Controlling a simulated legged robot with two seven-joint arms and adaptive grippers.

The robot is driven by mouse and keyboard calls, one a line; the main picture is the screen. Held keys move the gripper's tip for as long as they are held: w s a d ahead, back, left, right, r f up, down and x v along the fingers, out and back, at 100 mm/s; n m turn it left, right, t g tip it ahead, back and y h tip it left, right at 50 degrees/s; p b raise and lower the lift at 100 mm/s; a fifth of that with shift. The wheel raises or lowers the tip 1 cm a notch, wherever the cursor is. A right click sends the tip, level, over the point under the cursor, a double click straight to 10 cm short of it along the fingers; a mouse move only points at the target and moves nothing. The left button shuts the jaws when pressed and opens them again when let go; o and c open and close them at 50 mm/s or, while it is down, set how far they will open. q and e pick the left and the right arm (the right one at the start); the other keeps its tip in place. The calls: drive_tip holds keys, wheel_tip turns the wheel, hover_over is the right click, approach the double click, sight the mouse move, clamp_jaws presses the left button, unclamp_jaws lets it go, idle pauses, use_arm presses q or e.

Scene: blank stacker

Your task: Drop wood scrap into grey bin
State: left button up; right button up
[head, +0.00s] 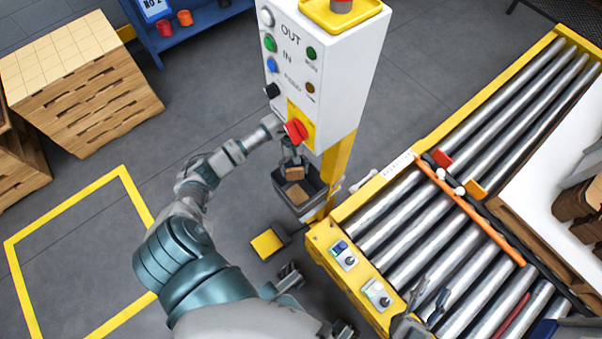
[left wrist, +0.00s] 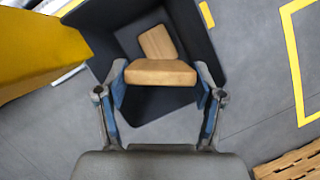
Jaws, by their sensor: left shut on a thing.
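My left gripper (head: 293,165) is shut on a wood scrap (left wrist: 160,73), a small tan block. It holds the scrap over the mouth of the dark grey bin (head: 312,188), below the control post. A second tan wood piece (head: 298,194) is inside the bin; it also shows in the left wrist view (left wrist: 157,42), behind the held scrap. The bin's wall (left wrist: 205,50) surrounds the two pieces in that view. My right gripper (head: 431,296) is at the bottom right over the rollers, its two dark fingers apart, with nothing seen between them.
The white control post (head: 335,60) with buttons and a red knob (head: 295,131) stands close to my left arm. A roller conveyor (head: 400,215) with a yellow frame fills the right. Stacked wood (head: 85,95) stands at upper left. A yellow floor outline (head: 65,205) is empty.

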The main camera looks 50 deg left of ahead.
use_arm(q)
drive_tip(key=shift+a+f, duration=0.1)
drive_tip(key=o, duration=1)
drive_tip(key=shift+d, duration=0.3)
drive_tip(key=shift+o, duration=0.4)
use_arm(e)
drive_tip(key=shift+d, duration=0.3)
use_arm(q)
drive_tip(key=shift+a, duration=0.1)
use_arm(e)
drive_tip(key=shift+a, duration=0.15)
